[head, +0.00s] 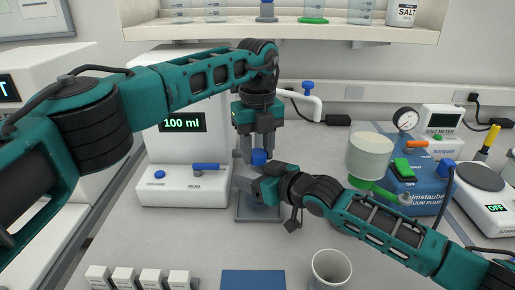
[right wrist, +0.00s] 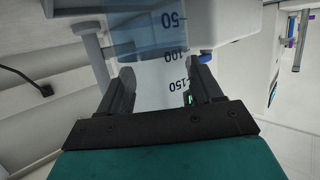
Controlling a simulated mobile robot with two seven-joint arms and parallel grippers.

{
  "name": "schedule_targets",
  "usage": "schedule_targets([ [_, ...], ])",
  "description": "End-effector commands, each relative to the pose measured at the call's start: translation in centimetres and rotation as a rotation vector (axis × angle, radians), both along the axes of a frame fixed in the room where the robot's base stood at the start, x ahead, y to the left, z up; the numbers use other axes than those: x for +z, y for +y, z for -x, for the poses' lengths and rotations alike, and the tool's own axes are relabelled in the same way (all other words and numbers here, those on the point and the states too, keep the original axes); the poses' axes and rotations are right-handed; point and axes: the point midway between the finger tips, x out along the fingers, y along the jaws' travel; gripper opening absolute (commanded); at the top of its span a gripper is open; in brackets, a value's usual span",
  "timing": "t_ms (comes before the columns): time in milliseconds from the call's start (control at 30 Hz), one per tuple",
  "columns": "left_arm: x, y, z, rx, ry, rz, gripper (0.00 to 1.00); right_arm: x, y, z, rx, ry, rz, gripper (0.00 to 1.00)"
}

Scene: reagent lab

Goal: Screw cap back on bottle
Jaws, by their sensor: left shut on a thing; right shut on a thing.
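The blue cap (head: 259,157) is between the fingertips of my left gripper (head: 258,154), which points straight down from above. The bottle is directly below, mostly hidden in the head view by my right gripper (head: 258,188). In the right wrist view the clear bottle (right wrist: 150,62), with printed 50, 100 and 150 marks, stands between the two fingers (right wrist: 160,80). My right gripper is shut on it from the side. The cap is over the bottle's top; whether its thread is engaged I cannot tell.
A dispenser reading 100 ml (head: 182,160) stands just left of the grippers. A grey square plate (head: 258,215) lies under the bottle. A white cup (head: 330,270) and small white boxes (head: 140,278) are at the front. A blue vacuum pump (head: 415,185) stands at the right.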

Motion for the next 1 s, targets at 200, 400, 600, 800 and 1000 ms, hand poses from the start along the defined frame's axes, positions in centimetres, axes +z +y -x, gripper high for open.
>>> schedule_targets([
  [200, 0.00, 0.00, 0.00, -0.213, 0.000, 0.002, 0.04, 0.07, 0.00, -0.01, 0.000, -0.001, -0.001, 0.00],
  [400, -0.01, 0.00, 0.00, -0.286, -0.001, 0.003, 0.04, 0.06, 0.00, -0.01, 0.000, -0.001, -0.001, 0.00],
  [600, -0.01, 0.00, 0.00, -0.283, -0.001, 0.003, 0.42, 0.06, 0.00, -0.01, 0.000, -0.001, -0.001, 0.00],
  [800, -0.01, 0.00, 0.00, -0.282, -0.001, 0.003, 0.61, 0.06, 0.00, -0.01, 0.000, -0.001, -0.001, 0.00],
  [1000, -0.01, -0.04, 0.01, -0.282, -0.001, 0.003, 0.66, 0.08, 0.03, 0.00, 0.000, -0.001, -0.001, 0.00],
])
